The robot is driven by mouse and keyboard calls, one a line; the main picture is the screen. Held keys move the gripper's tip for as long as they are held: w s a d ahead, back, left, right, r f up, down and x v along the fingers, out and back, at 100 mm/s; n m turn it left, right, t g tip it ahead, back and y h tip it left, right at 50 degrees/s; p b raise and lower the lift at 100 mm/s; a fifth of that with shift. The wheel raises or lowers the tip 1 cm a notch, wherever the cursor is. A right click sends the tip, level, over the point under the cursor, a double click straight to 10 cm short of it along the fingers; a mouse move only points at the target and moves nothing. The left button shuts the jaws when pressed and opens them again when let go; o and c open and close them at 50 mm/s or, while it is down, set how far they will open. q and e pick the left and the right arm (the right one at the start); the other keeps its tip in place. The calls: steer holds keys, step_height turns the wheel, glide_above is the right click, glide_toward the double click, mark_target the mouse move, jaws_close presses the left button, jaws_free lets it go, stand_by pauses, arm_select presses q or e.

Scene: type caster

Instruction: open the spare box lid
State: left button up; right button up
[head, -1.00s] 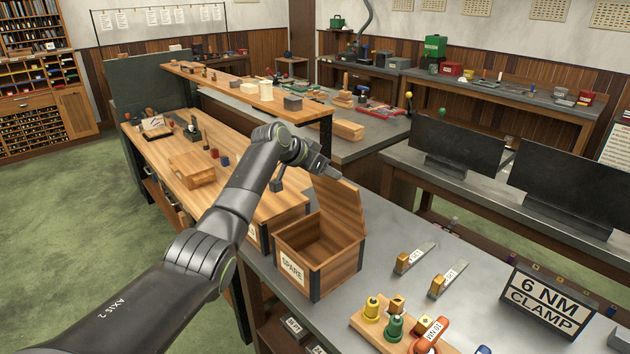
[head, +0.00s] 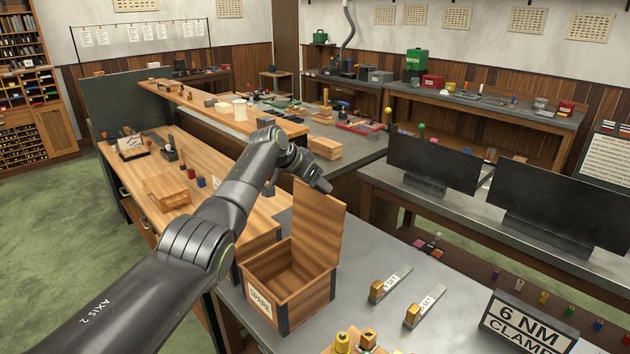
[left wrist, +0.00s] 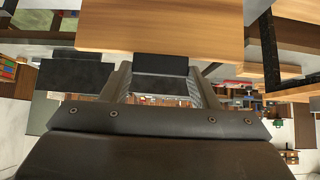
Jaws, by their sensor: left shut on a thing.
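The spare box (head: 296,298) is a wooden box with dark corner strips and a white SPARE label, on the grey bench in the head view. Its wooden lid (head: 318,232) stands up, roughly upright, along the far right side, and the empty-looking inside shows. My left gripper (head: 320,184) is at the lid's upper edge, shut on the lid. In the left wrist view the lid (left wrist: 160,25) fills the top, with a dark tab (left wrist: 160,64) between the fingers. My right gripper is not in view.
Right of the box lie two metal strips with wooden blocks (head: 389,284) and a 6 NM CLAMP sign (head: 526,322). Two dark monitors (head: 432,164) stand behind. A wooden workbench (head: 229,203) adjoins at left. The grey bench between lid and monitors is mostly clear.

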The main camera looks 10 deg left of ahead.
arm_select(q)
steer(key=shift+w+r, duration=0.2)
steer(key=shift+r, duration=0.4)
steer(key=o, duration=1.1)
steer(key=shift+c, duration=0.2)
steer(key=o, duration=0.3)
steer(key=shift+s+f, duration=0.1)
steer(key=shift+s, duration=0.05)
steer(key=shift+f, duration=0.1)
steer(key=shift+f, duration=0.1)
steer(key=b+v, duration=0.6)
steer(key=v, duration=1.1)
steer(key=shift+s+a, duration=0.2)
